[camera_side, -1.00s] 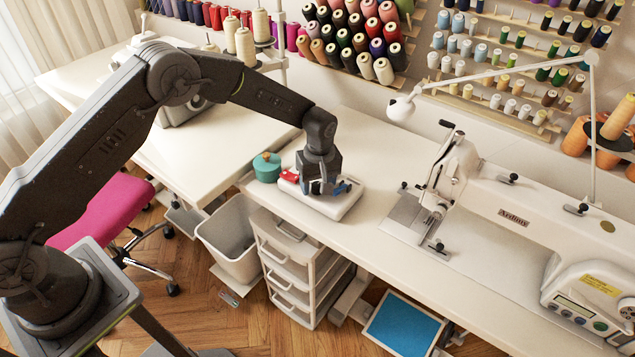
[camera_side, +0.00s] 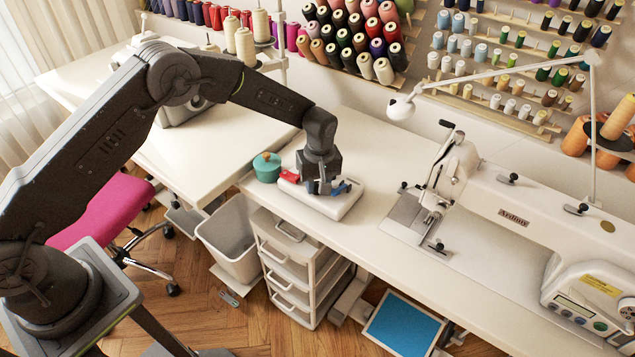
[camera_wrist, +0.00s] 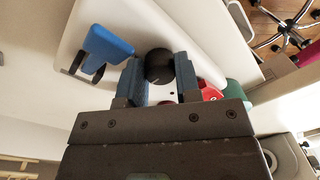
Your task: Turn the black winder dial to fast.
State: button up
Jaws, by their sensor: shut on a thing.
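The black winder dial (camera_wrist: 159,66) shows in the wrist view as a round knob with a pale pointer mark. It sits on a white winder base (camera_side: 338,208) on the table. My gripper (camera_wrist: 160,78) is shut on the dial, with one blue-grey finger on each side of it. In the side view my gripper (camera_side: 318,188) points down at the base and hides the dial. I cannot read any speed marks around the dial. A blue part (camera_wrist: 106,47) stands on the base on one side, and a red part (camera_wrist: 208,90) on the other.
A teal round tin (camera_side: 267,168) stands left of the base. A white sewing machine (camera_side: 520,215) and a lamp (camera_side: 402,106) are to the right. The table front between base and machine is clear. White drawers (camera_side: 292,262) and a bin (camera_side: 228,238) stand below.

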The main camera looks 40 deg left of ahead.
jog(key=m, duration=1)
jog(key=shift+m, duration=0.4)
dwell(0.4)
jog(key=o, duration=0.9)
jog(key=shift+d, duration=0.1)
jog(key=shift+r, duration=0.1)
jog(key=shift+d+r, duration=0.1)
jog(key=shift+r, duration=3.85)
